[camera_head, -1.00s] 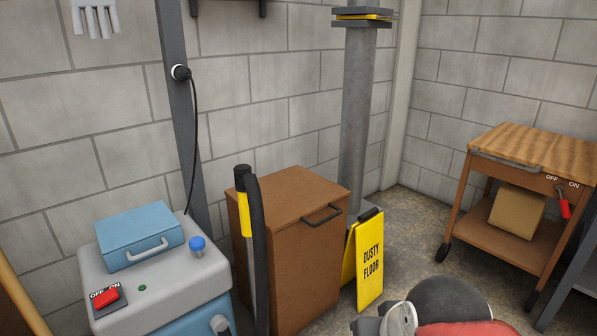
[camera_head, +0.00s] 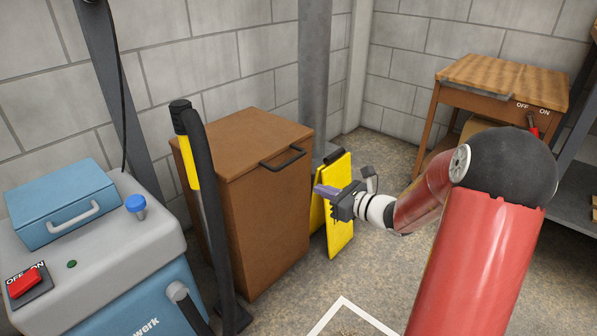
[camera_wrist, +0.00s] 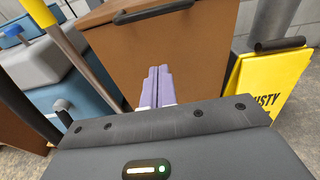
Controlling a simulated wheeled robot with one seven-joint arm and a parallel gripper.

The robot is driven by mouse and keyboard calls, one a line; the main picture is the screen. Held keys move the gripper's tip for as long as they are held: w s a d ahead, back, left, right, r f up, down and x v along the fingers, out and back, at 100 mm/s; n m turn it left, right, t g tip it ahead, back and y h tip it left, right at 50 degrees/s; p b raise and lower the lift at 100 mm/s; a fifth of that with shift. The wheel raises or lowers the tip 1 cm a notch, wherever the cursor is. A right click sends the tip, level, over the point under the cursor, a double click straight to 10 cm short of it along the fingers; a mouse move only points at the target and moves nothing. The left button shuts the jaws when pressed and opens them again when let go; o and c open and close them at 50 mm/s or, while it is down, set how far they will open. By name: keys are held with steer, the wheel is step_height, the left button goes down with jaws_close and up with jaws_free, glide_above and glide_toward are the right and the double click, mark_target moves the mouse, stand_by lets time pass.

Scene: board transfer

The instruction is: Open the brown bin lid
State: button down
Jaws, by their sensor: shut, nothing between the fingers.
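The brown bin (camera_head: 262,205) stands against the wall in the head view. Its lid (camera_head: 240,138) lies flat and shut, with a dark bar handle (camera_head: 283,158) near its front right edge. My gripper (camera_head: 318,190) is shut and empty. In the head view it appears right of the bin, in front of the yellow sign. In the wrist view the pale purple fingers (camera_wrist: 157,86) are together and point at the bin's front (camera_wrist: 205,60), below the handle (camera_wrist: 153,11). I cannot tell whether they touch the bin.
A yellow floor sign (camera_head: 338,215) stands right of the bin. A yellow and black pole (camera_head: 190,165) stands close at its left. A grey and blue machine (camera_head: 110,240) with a blue case (camera_head: 62,205) is further left.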

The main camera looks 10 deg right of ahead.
steer(key=b+x, duration=0.1)
steer(key=x, duration=0.9)
steer(key=shift+s+d+r, duration=0.1)
steer(key=shift+d+r, duration=0.1)
steer(key=shift+r, duration=0.8)
steer(key=shift+s+d+r, duration=0.1)
steer(key=shift+d+r, duration=0.15)
steer(key=shift+r, duration=0.75)
steer(key=shift+p, duration=0.3)
